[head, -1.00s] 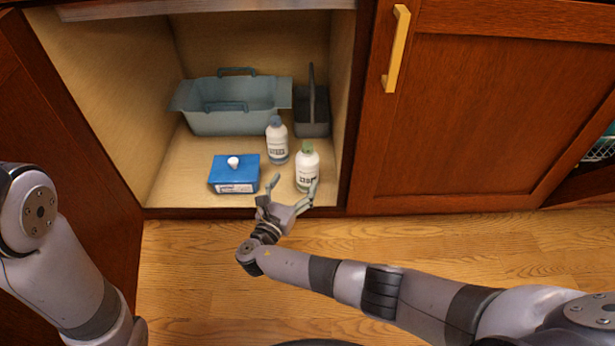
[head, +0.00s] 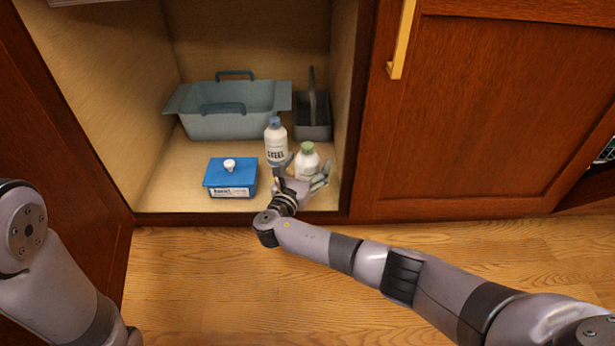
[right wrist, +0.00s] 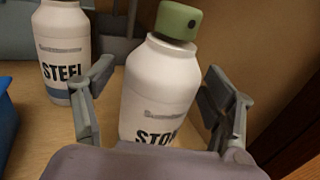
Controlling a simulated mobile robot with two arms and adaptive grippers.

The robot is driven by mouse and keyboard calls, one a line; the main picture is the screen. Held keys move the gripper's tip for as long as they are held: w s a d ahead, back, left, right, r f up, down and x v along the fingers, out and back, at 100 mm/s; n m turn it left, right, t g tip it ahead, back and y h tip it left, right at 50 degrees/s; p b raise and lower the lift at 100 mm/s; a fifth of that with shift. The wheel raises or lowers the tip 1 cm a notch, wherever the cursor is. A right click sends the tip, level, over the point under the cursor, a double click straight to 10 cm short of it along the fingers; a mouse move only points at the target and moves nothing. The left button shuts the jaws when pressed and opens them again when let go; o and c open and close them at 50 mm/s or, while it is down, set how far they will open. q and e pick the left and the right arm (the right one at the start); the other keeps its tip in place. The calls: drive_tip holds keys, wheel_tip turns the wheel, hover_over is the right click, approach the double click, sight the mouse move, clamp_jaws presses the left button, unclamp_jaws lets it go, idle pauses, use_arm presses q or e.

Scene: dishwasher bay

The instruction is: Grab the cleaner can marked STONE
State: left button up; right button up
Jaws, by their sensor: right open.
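The STONE can is a white bottle with a green cap (head: 306,161). It stands at the front right of the open cabinet. In the right wrist view the can (right wrist: 160,92) shows the start of its label, "STO", the rest hidden by my gripper's palm. My right gripper (head: 304,175) is open, with one finger on each side of the can; in the right wrist view the gripper (right wrist: 158,95) shows gaps beside the can. The STEEL can, white with a blue cap (head: 276,142), stands just behind and left; it also shows in the right wrist view (right wrist: 62,45). My left gripper is out of view.
A blue box (head: 230,178) lies left of the cans. A grey-blue tub (head: 228,122) and a dark grey caddy (head: 313,131) stand behind. The cabinet's right wall (head: 344,110) is close to my right gripper.

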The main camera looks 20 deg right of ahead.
drive_tip(key=shift+c, duration=0.2)
drive_tip(key=c, duration=1.5)
